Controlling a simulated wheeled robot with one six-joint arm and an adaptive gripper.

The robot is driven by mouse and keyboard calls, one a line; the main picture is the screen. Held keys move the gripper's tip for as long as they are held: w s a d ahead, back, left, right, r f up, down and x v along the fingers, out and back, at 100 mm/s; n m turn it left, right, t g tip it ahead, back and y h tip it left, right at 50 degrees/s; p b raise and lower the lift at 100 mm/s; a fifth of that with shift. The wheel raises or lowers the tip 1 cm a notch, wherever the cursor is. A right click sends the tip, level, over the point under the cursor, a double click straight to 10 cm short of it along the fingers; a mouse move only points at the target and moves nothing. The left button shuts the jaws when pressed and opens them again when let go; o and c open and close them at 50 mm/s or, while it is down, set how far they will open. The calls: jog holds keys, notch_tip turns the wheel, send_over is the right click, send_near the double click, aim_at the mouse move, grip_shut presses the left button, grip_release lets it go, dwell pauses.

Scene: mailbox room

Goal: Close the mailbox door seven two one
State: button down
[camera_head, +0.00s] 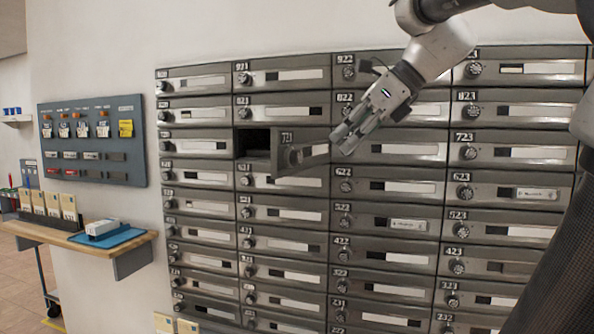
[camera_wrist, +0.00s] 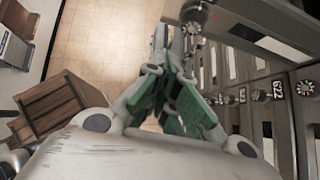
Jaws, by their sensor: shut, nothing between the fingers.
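The mailbox door 721 (camera_head: 301,154) stands open in the head view, swung out from the wall of mailboxes. Its compartment (camera_head: 254,144) shows as a dark opening to the left of the door. My gripper (camera_head: 343,142) is shut and empty, just right of the door's outer end; I cannot tell whether it touches the door. In the wrist view the closed fingers (camera_wrist: 174,35) point away, with a round lock (camera_wrist: 194,14) close to their tips.
Closed mailbox doors fill the wall around it, among them door 723 (camera_head: 514,152). A wooden shelf (camera_head: 135,241) with a blue tray (camera_head: 107,238) is at the left, below a grey key board (camera_head: 92,143). In the wrist view a wooden crate (camera_wrist: 52,103) stands on the floor.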

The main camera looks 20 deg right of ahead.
jog(key=w+a+r+x, duration=0.1)
jog(key=r+x, duration=0.1)
jog(key=x, duration=1)
jog(key=shift+w+a+f, duration=0.3)
jog(key=shift+w, duration=0.15)
